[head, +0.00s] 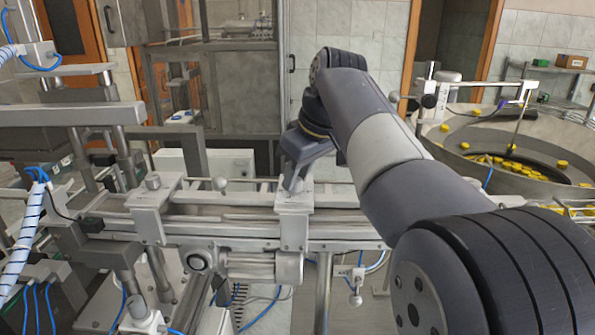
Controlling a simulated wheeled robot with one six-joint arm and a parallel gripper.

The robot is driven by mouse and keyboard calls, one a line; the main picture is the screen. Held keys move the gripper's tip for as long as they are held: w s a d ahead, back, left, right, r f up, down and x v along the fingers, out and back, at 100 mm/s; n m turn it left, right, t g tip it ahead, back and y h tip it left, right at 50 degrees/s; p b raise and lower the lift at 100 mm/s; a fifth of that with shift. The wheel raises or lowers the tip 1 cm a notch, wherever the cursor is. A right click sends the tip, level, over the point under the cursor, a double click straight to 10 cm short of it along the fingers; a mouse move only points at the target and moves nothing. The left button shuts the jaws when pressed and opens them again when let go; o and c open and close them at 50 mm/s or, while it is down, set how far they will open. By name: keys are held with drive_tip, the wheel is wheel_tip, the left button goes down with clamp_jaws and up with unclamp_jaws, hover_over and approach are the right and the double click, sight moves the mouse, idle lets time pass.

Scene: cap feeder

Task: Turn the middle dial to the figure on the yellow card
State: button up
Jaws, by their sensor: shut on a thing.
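My gripper (293,184) points down at the top of a pale metal block (294,204) on the machine's rail. Its jaws are shut on a small grey dial there, which the jaws mostly hide. I cannot tell whether this is the middle dial, and no figure or pointer can be read. A round metal knob (220,184) and another knob (152,182) stand to the left along the rail. I see no yellow card in this view.
A round feeder bowl (455,150) with several yellow caps is at the right. Metal posts and a horizontal beam (70,113) stand at the left, with blue hoses (25,235). A steel-framed cabinet (220,90) is behind. My arm covers the right middle.

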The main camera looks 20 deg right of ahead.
drive_tip(key=m+h+p, duration=0.1)
drive_tip(key=m, duration=0.2)
drive_tip(key=shift+a+t, duration=0.1)
drive_tip(key=shift+t, duration=0.2)
drive_tip(key=o, duration=1)
drive_tip(key=v, duration=1.1)
drive_tip(key=shift+a+f, duration=0.1)
drive_tip(key=shift+f, duration=0.05)
